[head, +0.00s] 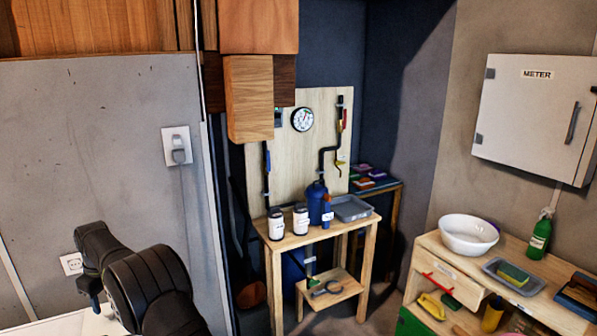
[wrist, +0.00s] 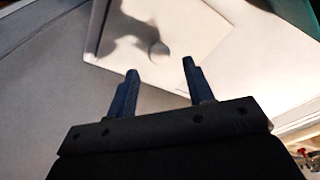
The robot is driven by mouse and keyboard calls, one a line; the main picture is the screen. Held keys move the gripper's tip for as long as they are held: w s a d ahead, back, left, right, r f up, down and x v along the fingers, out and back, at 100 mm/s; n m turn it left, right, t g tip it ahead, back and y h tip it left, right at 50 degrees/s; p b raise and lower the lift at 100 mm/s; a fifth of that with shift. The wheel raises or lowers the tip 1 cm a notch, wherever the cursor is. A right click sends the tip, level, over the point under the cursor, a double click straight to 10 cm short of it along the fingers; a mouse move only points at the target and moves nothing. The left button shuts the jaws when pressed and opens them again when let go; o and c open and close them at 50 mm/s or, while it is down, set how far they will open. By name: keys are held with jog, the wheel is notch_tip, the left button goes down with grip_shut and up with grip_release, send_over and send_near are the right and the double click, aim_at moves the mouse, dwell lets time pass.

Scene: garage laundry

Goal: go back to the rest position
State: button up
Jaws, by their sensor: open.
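My gripper (wrist: 160,70) shows in the wrist view with its two dark blue fingers apart and nothing between them. Beyond the fingertips is a pale square plate (wrist: 118,25) with a rounded grey spot and a shadow on it; I cannot tell what it is. In the head view my black arm is at the lower left, bent, in front of the grey wall. The gripper end (head: 94,300) is partly hidden there, over a white surface (head: 60,326). It appears to hold nothing.
A wall socket (head: 72,263) is close to my arm. A wooden workbench (head: 335,225) with jars and a blue bottle stands mid-view. A wooden cabinet (head: 425,262) with a white bowl (head: 468,236) is at right, below a meter box (head: 535,110). Floor shows between them.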

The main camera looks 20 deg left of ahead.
aim_at(108, 311)
notch_tip(108, 311, up, 8)
jog(key=d+r, duration=0.1)
jog(key=f, duration=0.4)
jog(key=a+f, duration=0.1)
jog(key=f, duration=0.8)
jog(key=shift+a, duration=0.25)
notch_tip(108, 311, up, 5)
jog(key=shift+f, duration=0.1)
jog(key=w+d+r, duration=0.7)
jog(key=d, duration=0.3)
jog(key=s+d+r, duration=0.3)
jog(key=s+d, duration=0.1)
jog(key=s, duration=0.4)
jog(key=s+d+r, duration=0.4)
jog(key=s, duration=0.5)
jog(key=s+a+f, duration=0.5)
jog(key=s+a, duration=0.1)
jog(key=shift+s+a+f, duration=0.25)
jog(key=shift+s+f, duration=0.05)
jog(key=shift+f, duration=0.1)
